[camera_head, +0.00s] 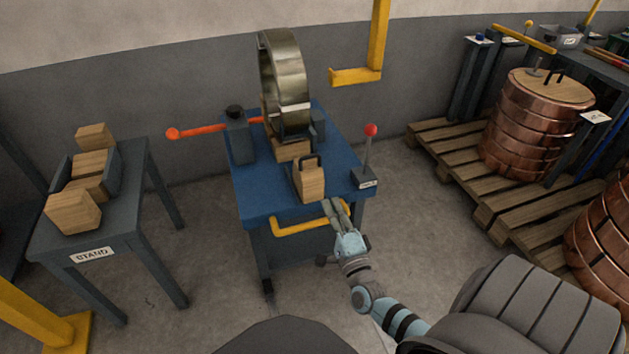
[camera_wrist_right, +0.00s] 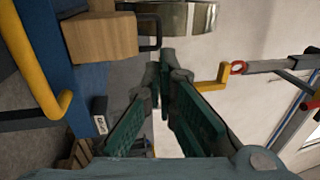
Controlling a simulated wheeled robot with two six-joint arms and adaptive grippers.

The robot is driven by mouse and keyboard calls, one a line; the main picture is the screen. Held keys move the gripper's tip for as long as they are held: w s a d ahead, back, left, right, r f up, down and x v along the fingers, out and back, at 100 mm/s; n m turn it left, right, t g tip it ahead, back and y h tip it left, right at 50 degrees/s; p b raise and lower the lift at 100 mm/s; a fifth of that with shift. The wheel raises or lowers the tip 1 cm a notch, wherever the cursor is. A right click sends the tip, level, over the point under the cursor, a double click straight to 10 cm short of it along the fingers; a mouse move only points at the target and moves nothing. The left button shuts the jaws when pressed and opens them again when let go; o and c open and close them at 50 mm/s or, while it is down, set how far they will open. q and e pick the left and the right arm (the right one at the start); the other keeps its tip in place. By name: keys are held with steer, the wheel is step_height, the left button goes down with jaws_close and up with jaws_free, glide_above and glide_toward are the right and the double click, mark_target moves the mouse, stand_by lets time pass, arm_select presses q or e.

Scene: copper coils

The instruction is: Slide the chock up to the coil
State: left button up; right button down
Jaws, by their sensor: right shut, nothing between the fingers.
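The coil (camera_head: 287,85) is a shiny metal ring standing upright at the back of the blue cart top (camera_head: 262,200). The chock (camera_head: 311,186) is a wooden block with a black loop handle, on the cart top on the coil's near side. I cannot tell exactly how wide the gap between them is. The chock (camera_wrist_right: 100,38) and the coil's rim (camera_wrist_right: 180,17) also show in the right wrist view. My right gripper (camera_head: 332,204) is shut and empty, just in front of and right of the chock near the cart's front edge. My left gripper is out of view.
Another wooden block (camera_head: 292,151) sits below the coil. A red-knobbed lever (camera_head: 370,140) rises at the cart's right corner, and an orange bar (camera_head: 205,131) sticks out left. A stand (camera_head: 125,215) with wooden blocks is left. Copper coils (camera_head: 530,125) on pallets are right.

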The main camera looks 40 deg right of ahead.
glide_toward(312, 157)
steer(key=b+x, duration=0.2)
steer(key=x, duration=0.3)
steer(key=shift+w+r+b, duration=0.1)
steer(key=shift+w+b, duration=0.25)
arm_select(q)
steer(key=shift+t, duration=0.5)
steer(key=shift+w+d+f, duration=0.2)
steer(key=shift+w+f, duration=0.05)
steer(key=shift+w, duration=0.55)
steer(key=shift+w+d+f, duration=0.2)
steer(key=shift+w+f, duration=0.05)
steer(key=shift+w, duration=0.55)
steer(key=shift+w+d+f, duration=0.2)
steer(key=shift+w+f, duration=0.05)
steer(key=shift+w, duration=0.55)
arm_select(e)
steer(key=shift+w+d+r, duration=0.2)
steer(key=shift+w+d, duration=0.05)
steer(key=shift+w, duration=0.25)
